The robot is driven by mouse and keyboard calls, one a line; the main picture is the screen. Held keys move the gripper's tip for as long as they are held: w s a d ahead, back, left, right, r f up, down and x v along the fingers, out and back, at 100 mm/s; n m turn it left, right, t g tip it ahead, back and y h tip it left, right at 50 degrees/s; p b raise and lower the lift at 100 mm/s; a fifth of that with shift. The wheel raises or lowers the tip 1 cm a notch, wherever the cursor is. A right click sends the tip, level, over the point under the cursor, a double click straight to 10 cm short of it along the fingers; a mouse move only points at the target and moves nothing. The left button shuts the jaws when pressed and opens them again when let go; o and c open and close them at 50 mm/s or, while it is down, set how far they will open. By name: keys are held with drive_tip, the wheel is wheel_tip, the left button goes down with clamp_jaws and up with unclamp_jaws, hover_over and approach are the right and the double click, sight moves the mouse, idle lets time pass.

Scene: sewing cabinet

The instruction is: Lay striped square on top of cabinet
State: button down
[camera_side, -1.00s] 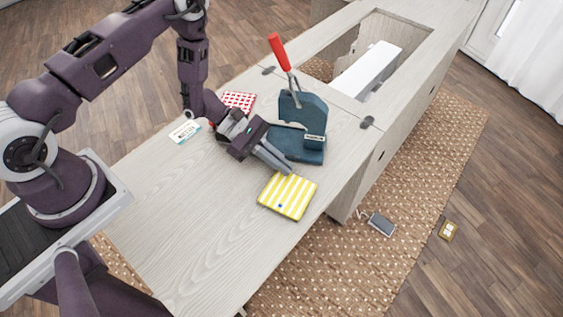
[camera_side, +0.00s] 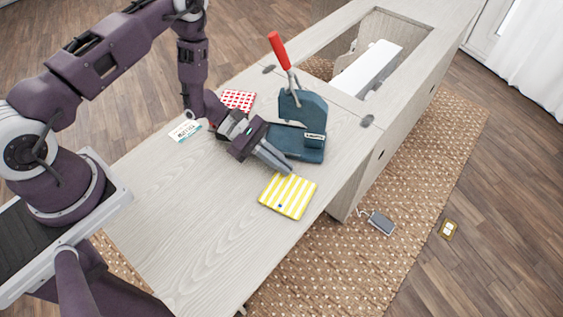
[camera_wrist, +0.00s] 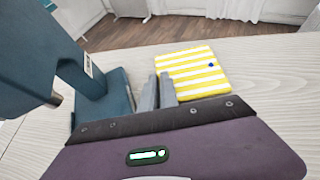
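The striped square (camera_side: 288,196), yellow and white with a small blue dot, lies flat on the pale wooden work surface (camera_side: 190,220). In the wrist view the striped square (camera_wrist: 195,75) is just beyond and right of my fingertips. The cabinet (camera_side: 345,110) extends toward the upper right, with a rectangular opening in its top. My gripper (camera_side: 286,168) is low over the surface, beside the square's upper edge and apart from it as far as I can tell. Its fingers (camera_wrist: 158,92) are together and hold nothing visible.
A dark blue press (camera_side: 300,140) with a red handle (camera_side: 279,52) stands right behind my gripper. A red-and-white patterned square (camera_side: 238,100) and a small printed card (camera_side: 185,131) lie behind. A white block (camera_side: 368,70) sits in the opening. The near-left surface is clear.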

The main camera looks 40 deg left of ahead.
drive_tip(key=c, duration=1.5)
unclamp_jaws()
drive_tip(key=shift+c, duration=0.2)
drive_tip(key=v, duration=0.7)
